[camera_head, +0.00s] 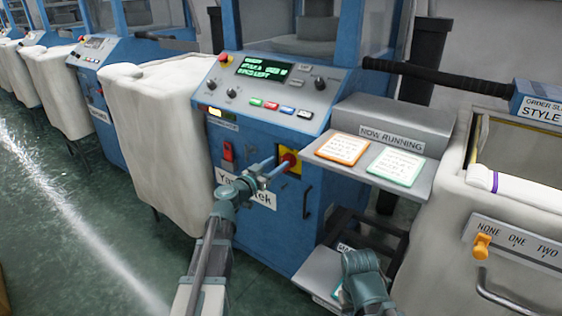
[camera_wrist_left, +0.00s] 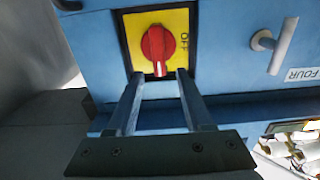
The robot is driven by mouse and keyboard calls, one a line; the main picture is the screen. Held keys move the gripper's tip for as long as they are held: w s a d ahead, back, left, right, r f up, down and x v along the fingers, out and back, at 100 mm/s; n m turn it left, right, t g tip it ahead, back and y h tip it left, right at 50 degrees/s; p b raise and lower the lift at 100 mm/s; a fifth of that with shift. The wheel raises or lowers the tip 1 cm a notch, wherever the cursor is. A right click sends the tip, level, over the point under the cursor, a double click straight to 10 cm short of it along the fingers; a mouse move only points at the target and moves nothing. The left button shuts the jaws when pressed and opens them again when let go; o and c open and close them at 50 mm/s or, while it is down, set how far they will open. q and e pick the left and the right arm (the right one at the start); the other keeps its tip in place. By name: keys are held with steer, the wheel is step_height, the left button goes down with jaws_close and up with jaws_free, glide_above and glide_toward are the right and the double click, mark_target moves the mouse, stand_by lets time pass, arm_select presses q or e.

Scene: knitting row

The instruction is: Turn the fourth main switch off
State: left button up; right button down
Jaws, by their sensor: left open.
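The main switch is a red rotary knob (camera_wrist_left: 158,46) on a yellow plate (camera_wrist_left: 180,25) marked OFF at its right side in the left wrist view. The knob's grip points down in that view. In the head view the knob (camera_head: 289,160) sits on the front of the blue knitting machine (camera_head: 262,215). A FOUR label (camera_wrist_left: 303,75) is on the same panel. My left gripper (camera_head: 281,164) is open at the switch. In the left wrist view its fingertips (camera_wrist_left: 160,76) stand either side of the knob's lower end. Contact cannot be told.
A control panel (camera_head: 268,85) is above the switch, and a red rocker (camera_head: 228,151) is to its left. A shelf (camera_head: 375,180) with two cards juts out at right. White fabric bins (camera_head: 155,125) flank the machine. A door handle (camera_head: 307,202) is below right.

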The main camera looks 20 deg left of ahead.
arm_select(q)
steer(key=shift+x, duration=1.35)
jaws_close()
